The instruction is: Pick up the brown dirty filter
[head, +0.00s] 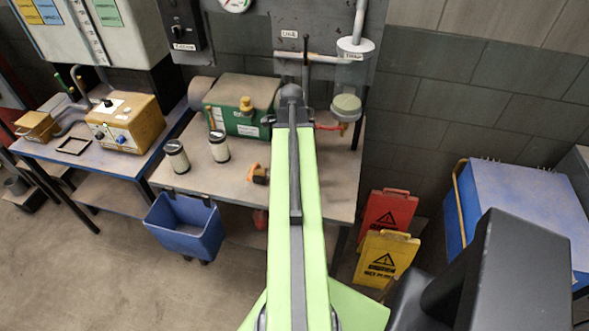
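Two upright cylindrical filters with dark end caps stand on the left part of the middle workbench: a left filter (177,157) and a right filter (219,147). Both look pale at this size, the left one slightly duller; I cannot tell for sure which is the brown dirty one. My light green arm reaches up the middle of the head view, over the bench and to the right of both filters. Its dark far end is in front of the green machine's right side. The gripper fingers cannot be made out, and no filter is seen at the arm's end.
A green machine (243,122) stands behind the filters. A small orange-black part (259,174) lies on the workbench (325,185). A blue bin (185,232) is below its front left. A left table holds an orange box (126,122). Yellow (386,258) and red (388,212) signs stand right.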

